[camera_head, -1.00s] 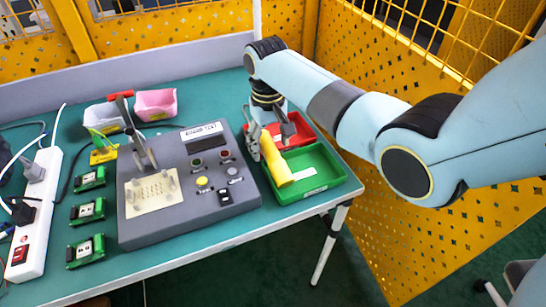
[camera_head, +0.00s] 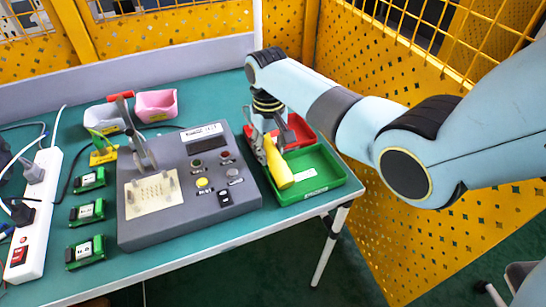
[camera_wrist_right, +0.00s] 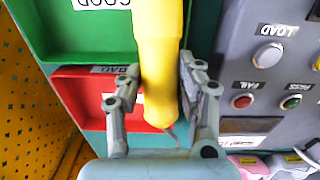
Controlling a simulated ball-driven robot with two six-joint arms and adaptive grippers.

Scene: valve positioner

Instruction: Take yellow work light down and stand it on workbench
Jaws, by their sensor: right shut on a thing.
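The yellow work light (camera_head: 277,166) is a long yellow body at the right part of the green workbench (camera_head: 190,95), between the grey test box and the green tray. My right gripper (camera_head: 268,143) is shut on it. In the right wrist view the work light (camera_wrist_right: 158,45) runs lengthwise between the two grey fingers of my right gripper (camera_wrist_right: 160,85). The lower end of the light looks close to the tray's edge; I cannot tell whether it touches the bench. My left gripper is not in view.
The green tray (camera_head: 322,187) and red tray (camera_head: 303,132) stand right of the light. The grey test box (camera_head: 195,215) is close on its left. A yellow perforated fence (camera_head: 400,235) is beyond the right edge. Bare bench shows behind the box.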

